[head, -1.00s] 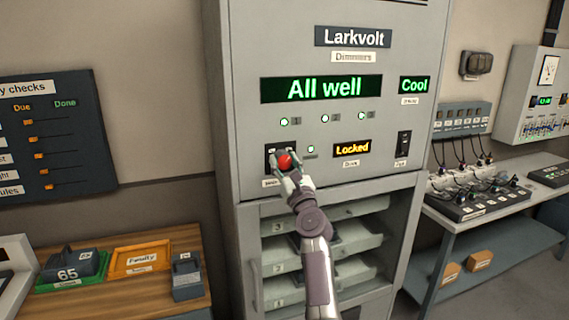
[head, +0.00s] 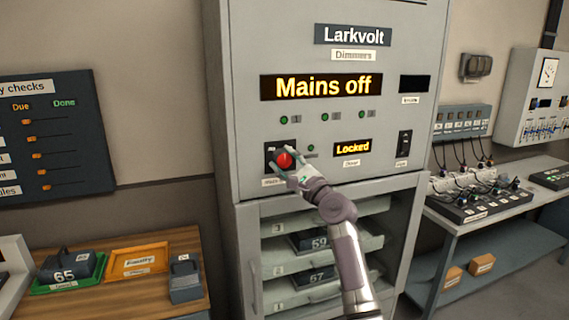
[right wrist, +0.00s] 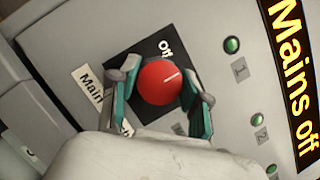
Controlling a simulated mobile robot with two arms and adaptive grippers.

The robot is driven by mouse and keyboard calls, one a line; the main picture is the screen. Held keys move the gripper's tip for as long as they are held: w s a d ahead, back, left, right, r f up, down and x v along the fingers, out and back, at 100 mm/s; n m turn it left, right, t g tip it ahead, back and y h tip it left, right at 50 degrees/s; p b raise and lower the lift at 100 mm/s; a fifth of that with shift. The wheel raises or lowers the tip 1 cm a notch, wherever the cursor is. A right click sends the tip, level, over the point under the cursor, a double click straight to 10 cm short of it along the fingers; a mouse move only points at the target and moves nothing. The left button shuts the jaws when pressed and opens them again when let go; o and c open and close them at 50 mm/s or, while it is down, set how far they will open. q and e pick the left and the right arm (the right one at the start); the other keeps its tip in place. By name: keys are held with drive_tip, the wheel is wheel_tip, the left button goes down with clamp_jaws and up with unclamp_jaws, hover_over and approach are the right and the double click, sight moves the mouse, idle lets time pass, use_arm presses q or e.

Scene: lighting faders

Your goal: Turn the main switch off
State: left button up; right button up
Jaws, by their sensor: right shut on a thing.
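The main switch is a red round knob (head: 284,160) on a dark plate at the lower left of the grey Larkvolt dimmer cabinet's panel. In the right wrist view the red knob (right wrist: 160,83) shows a pale pointer line aimed towards the "Off" label. My right gripper (head: 288,167) is shut on the knob, one finger on each side of it in the right wrist view (right wrist: 160,98). The display (head: 321,84) reads "Mains off" in amber. My left gripper is not in view.
A "Locked" display (head: 353,147) and a black rocker switch (head: 404,143) sit right of the knob. Below is a glass-fronted bay with numbered trays. A wooden bench (head: 150,298) stands left, a grey table (head: 520,190) right.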

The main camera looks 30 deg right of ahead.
drive_tip(key=n+g, duration=0.1)
drive_tip(key=n, duration=0.1)
drive_tip(key=n+y+p, duration=0.1)
drive_tip(key=n, duration=0.2)
drive_tip(key=shift+g+y, duration=0.3)
drive_tip(key=shift+g, duration=0.1)
drive_tip(key=shift+n+g+p, duration=0.8)
drive_tip(key=shift+n+p, duration=0.1)
drive_tip(key=shift+n, duration=1.5)
drive_tip(key=shift+f, duration=0.1)
drive_tip(key=o, duration=1.2)
drive_tip(key=shift+c, duration=0.2)
drive_tip(key=s+d, duration=0.2)
drive_tip(key=s, duration=1)
